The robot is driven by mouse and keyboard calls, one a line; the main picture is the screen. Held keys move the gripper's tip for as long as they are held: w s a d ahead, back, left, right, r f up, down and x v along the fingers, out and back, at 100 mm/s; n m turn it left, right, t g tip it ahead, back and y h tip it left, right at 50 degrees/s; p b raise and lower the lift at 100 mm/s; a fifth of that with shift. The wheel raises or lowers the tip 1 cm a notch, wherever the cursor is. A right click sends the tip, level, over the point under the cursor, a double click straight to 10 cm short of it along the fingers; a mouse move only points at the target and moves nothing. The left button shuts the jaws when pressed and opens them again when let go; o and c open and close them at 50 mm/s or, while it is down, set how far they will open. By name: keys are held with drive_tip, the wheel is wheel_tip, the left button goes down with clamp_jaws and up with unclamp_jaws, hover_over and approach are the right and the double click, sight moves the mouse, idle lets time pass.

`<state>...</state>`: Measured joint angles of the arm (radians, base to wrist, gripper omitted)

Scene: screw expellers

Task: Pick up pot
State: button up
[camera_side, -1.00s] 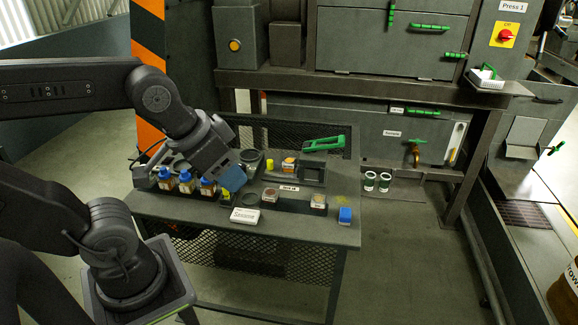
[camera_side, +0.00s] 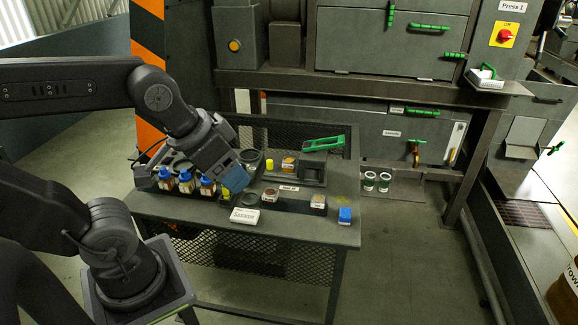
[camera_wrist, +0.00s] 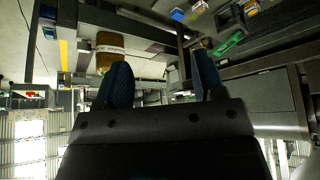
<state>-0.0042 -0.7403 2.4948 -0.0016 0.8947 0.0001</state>
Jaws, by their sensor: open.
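My gripper (camera_side: 233,182) is over the left part of the dark table, its blue fingers angled down to the right. In the wrist view its two blue fingers (camera_wrist: 160,68) stand apart, with nothing held between them. I cannot tell whether one of these is the pot meant. A brown jar with a pale label (camera_wrist: 110,48) shows beside the left finger in the wrist view.
Several blue-capped bottles (camera_side: 186,182) stand left of my gripper. The press machine (camera_side: 390,40) rises behind. Floor right of the table is mostly clear.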

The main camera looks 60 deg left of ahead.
drive_tip(key=w+a+n, duration=0.2)
drive_tip(key=w+a, duration=0.2)
drive_tip(key=w, duration=0.7)
drive_tip(key=n+y, duration=0.3)
drive_tip(key=n, duration=0.4)
hover_over(288, 160)
drive_tip(key=s+d, duration=0.2)
drive_tip(key=s, duration=0.1)
wheel_tip(288, 160, down, 25)
drive_tip(key=shift+x, duration=2.9)
drive_tip(key=shift+w+a+r, duration=0.1)
drive_tip(key=shift+w+a, duration=0.05)
drive_tip(key=shift+a, duration=0.05)
drive_tip(key=shift+c, duration=0.4)
drive_tip(key=c, duration=0.8)
